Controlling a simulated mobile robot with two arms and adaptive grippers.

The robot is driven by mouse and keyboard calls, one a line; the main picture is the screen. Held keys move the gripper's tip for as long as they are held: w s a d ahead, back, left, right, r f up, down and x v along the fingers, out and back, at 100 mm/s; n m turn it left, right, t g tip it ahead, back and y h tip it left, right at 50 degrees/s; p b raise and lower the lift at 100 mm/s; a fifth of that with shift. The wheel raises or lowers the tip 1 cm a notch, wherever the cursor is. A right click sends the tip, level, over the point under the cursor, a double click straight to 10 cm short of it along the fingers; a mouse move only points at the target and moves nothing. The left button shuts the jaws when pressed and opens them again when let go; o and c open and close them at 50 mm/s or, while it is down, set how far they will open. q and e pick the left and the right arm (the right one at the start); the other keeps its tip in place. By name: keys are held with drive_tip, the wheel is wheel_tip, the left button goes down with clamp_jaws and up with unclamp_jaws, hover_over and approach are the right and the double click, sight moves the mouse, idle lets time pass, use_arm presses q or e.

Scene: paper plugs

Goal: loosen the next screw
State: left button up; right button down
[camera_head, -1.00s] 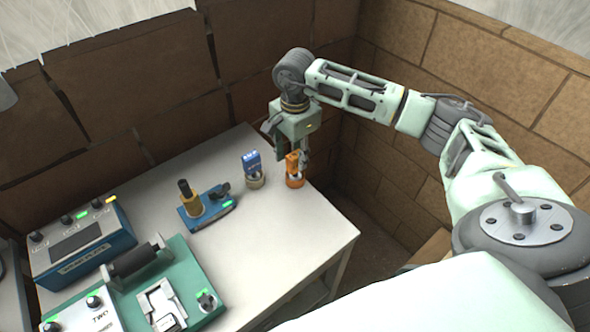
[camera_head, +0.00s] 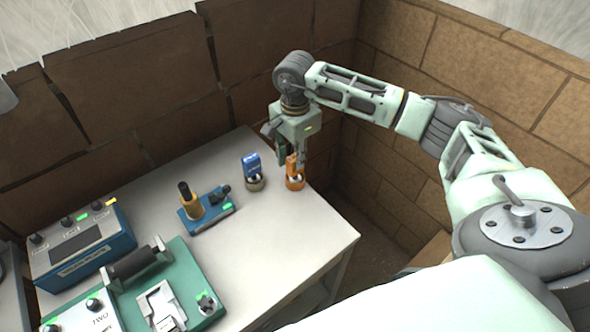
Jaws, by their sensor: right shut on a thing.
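My right gripper (camera_head: 292,160) points down over the far right corner of the table. It is shut on the upright orange handle (camera_head: 291,167) of a tool that stands in a round orange holder (camera_head: 295,184). The fingers partly hide the handle. A blue-handled tool (camera_head: 251,162) stands in a brownish round holder (camera_head: 254,184) just to the left. A green device (camera_head: 205,283) with a dark roller (camera_head: 133,262) and a metal clamp (camera_head: 161,303) lies at the front left. No screw can be made out clearly at this size. My left gripper is not in view.
A blue stand with a brass-coloured cylinder (camera_head: 191,204) sits mid-table. A blue control box (camera_head: 85,250) with knobs is at the left. The white table (camera_head: 290,240) is clear toward its right front edge. Brown walls (camera_head: 130,60) stand close behind and at the right.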

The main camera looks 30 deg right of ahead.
drive_tip(key=shift+r+p, duration=1.85)
drive_tip(key=shift+r, duration=1.65)
